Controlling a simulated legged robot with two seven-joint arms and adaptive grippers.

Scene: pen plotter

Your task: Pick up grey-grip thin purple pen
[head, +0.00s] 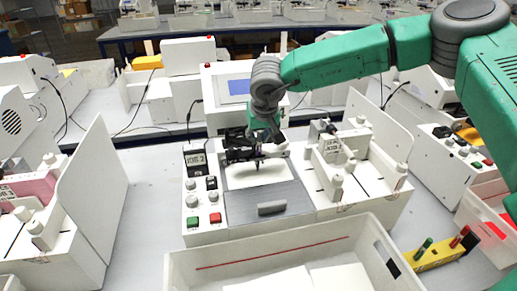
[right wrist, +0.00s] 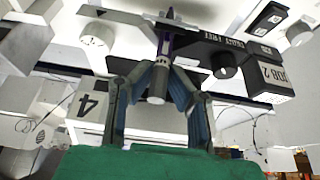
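In the right wrist view, the thin purple pen (right wrist: 164,47) stands in the plotter's dark carriage (right wrist: 200,50). Its thicker grey grip (right wrist: 157,86) points back toward my wrist. My right gripper (right wrist: 161,72) has its two blue-padded fingers on either side of the grip. The pads come in close and appear to touch it. In the head view my right gripper (head: 274,137) is at the black carriage (head: 243,147) above the plotter bed. The pen cannot be made out there. My left gripper is not in view.
A white bin (head: 210,268) stands in front of the plotter. A yellow rack (head: 437,255) with green and red pens is at lower right. A button panel (head: 202,200) is left of the bed, and white fixtures (head: 335,155) are to its right.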

